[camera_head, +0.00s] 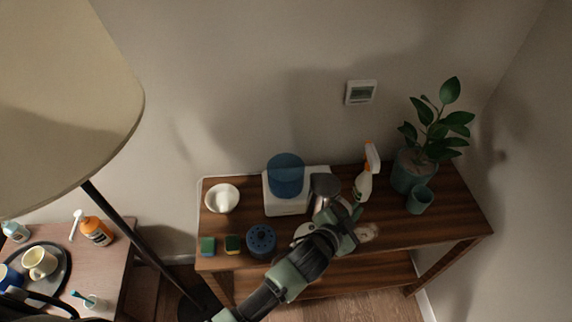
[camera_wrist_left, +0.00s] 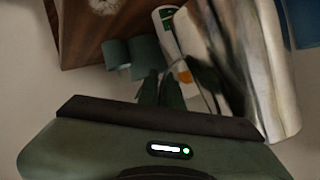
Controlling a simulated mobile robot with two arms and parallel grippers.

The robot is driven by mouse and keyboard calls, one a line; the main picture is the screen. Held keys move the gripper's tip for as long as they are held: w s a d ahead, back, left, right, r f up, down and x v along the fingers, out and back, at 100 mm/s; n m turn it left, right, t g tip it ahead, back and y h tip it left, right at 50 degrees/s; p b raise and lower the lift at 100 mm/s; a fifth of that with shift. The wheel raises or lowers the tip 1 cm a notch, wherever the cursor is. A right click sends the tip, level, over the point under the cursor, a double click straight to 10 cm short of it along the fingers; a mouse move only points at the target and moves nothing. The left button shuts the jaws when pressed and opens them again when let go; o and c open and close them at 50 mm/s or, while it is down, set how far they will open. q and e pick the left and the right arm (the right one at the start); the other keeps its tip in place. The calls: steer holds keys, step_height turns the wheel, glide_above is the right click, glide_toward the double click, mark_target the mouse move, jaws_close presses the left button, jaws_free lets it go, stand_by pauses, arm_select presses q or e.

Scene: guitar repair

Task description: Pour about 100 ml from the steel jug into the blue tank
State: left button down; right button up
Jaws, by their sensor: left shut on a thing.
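The blue tank (camera_head: 285,172) is a translucent blue cylinder on a white, scale-like base (camera_head: 284,206) on the wooden table. The steel jug (camera_head: 325,187) is just right of the tank, close beside it, and looks roughly upright. My left gripper (camera_head: 340,219) is at the jug's near right side and shut on it, with the grip itself partly hidden by my wrist. In the left wrist view the shiny jug (camera_wrist_left: 238,60) fills the right side, and a blue piece, likely the tank (camera_wrist_left: 303,22), shows behind it. The liquid inside the jug cannot be seen. My right gripper is not in view.
A white bowl (camera_head: 222,198), sponges (camera_head: 208,245) and a blue round holder (camera_head: 261,241) are at the left. A spray bottle (camera_head: 367,174), a teal cup (camera_head: 419,199) and a potted plant (camera_head: 415,168) stand right. A lamp (camera_head: 62,95) looms at left. The table's right end is clear.

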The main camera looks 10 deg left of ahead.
arm_select(q)
steer(key=w+a+r+n+h+p, duration=0.1)
steer(key=r, duration=0.1)
steer(key=w+a+r+n+g+h, duration=0.1)
steer(key=r+n, duration=0.1)
steer(key=r, duration=0.1)
steer(key=a+r+n+g+h+p, duration=0.1)
steer(key=a+r+n, duration=0.1)
steer(key=shift+w+r+p, duration=0.25)
steer(key=shift+w+p, duration=0.05)
steer(key=shift+w, duration=0.1)
steer(key=r+n, duration=0.1)
steer(key=a+r+n+h+b, duration=0.1)
steer(key=w+r+n+b, duration=0.1)
steer(key=r, duration=0.1)
steer(key=shift+a+g+h, duration=0.2)
steer(key=shift+g+h, duration=0.1)
steer(key=shift+a+b, duration=0.15)
steer(key=shift+b, duration=0.2)
steer(key=shift+w+a+n+b, duration=0.1)
steer(key=shift+w+n+b, duration=0.05)
steer(key=shift+n+b, duration=0.25)
steer(key=shift+w+a+r+h+b, duration=0.1)
steer(key=shift+r+h+b, duration=0.05)
steer(key=shift+h+b, duration=0.15)
stand_by(0.3)
